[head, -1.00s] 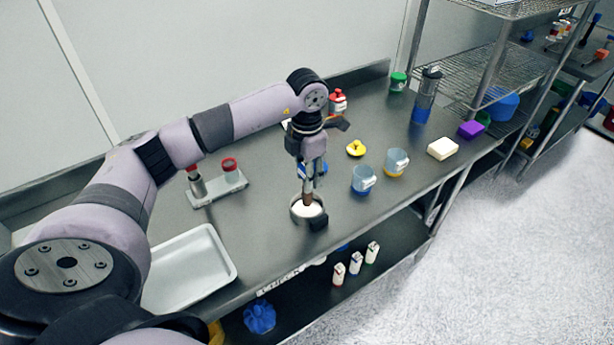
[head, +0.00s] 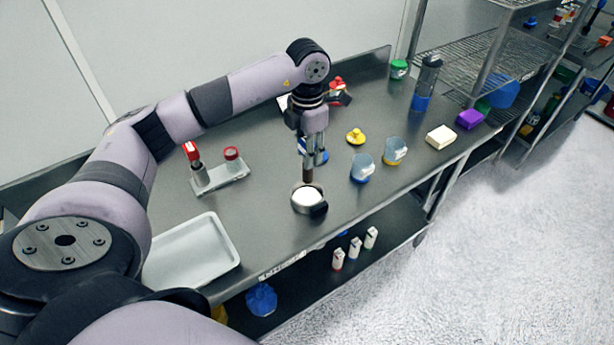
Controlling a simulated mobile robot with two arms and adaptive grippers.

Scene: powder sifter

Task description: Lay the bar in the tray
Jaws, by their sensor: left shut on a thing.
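My left gripper (head: 314,158) points straight down over the worktable and is shut on a short brown bar (head: 308,175), which hangs upright. The bar's lower end is just above or at the far rim of a round metal sifter (head: 298,207) with white powder in it; I cannot tell if they touch. The white tray (head: 222,262) lies at the table's front left, partly behind my left arm, and its visible floor is bare. My right gripper is not in view.
A grey stand (head: 222,178) with red-capped items is left of the sifter. Two cups, blue (head: 361,169) and yellow-based (head: 395,151), stand right of it. A yellow-lidded item (head: 355,136) and a cream block (head: 440,135) are further back. Table is clear between sifter and tray.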

